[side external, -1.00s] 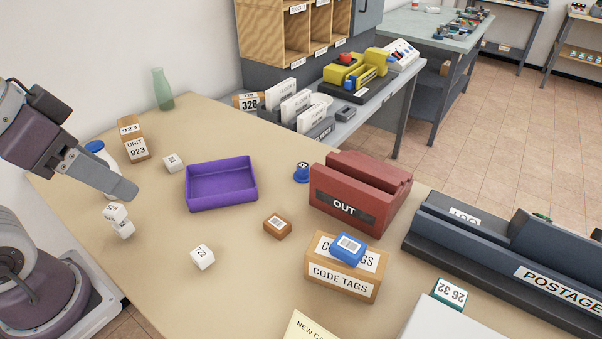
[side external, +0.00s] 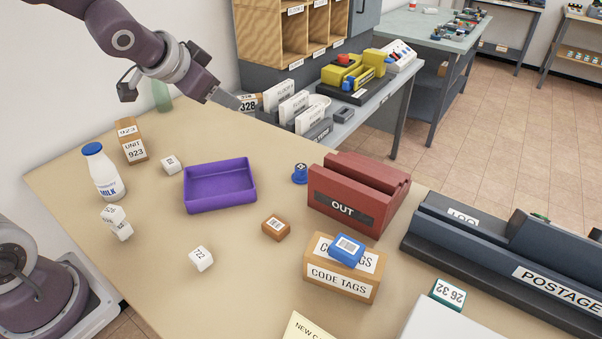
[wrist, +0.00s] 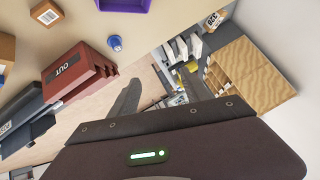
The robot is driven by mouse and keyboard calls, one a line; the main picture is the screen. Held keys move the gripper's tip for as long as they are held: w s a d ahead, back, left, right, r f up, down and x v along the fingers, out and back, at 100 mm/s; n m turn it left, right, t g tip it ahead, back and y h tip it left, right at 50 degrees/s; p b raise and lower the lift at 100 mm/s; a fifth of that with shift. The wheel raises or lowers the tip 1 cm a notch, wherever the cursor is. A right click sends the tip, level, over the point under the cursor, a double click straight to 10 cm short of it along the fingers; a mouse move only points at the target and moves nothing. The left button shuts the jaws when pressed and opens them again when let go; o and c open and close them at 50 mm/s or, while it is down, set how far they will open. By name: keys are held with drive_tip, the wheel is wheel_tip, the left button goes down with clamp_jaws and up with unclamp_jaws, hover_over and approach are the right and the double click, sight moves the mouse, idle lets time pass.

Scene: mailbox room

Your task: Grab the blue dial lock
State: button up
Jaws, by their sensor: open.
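The blue dial lock (side external: 300,174) is a small round blue piece with a pale marked top. It stands on the tan table between the purple tray (side external: 220,207) and the red OUT holder (side external: 340,208). In the wrist view the lock (wrist: 115,43) shows above and left of my fingers, apart from them. My gripper (side external: 238,104) is raised above the table's back edge, up and left of the lock in the side view. In the wrist view my gripper (wrist: 162,76) has its two fingers spread with nothing between them.
A brown barcode block (side external: 276,228) and a CODE TAGS box (side external: 338,284) with a blue barcode block (side external: 347,248) on it stand nearer the camera. A milk bottle (side external: 103,173) and white cubes (side external: 201,258) stand left. The table around the lock's left side is bare.

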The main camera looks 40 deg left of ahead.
drive_tip(key=w+f+m+h, duration=0.1)
drive_tip(key=w+f, duration=0.5)
drive_tip(key=w, duration=0.1)
drive_tip(key=m+t+h, duration=0.2)
drive_tip(key=h, duration=0.3)
approach(298, 167)
drive_tip(key=w+a+r, duration=0.3)
drive_tip(key=w+r, duration=0.1)
drive_tip(key=w, duration=0.1)
drive_tip(key=d+f+h, duration=0.1)
drive_tip(key=f, duration=0.1)
drive_tip(key=s+d+f+h, duration=0.1)
drive_tip(key=f, duration=0.1)
drive_tip(key=d+f+m+h, duration=0.1)
drive_tip(key=f, duration=0.1)
drive_tip(key=shift+s+f, duration=0.3)
drive_tip(key=shift+f, duration=0.05)
drive_tip(key=x, duration=0.7)
drive_tip(key=shift+h, duration=0.3)
clamp_jaws()
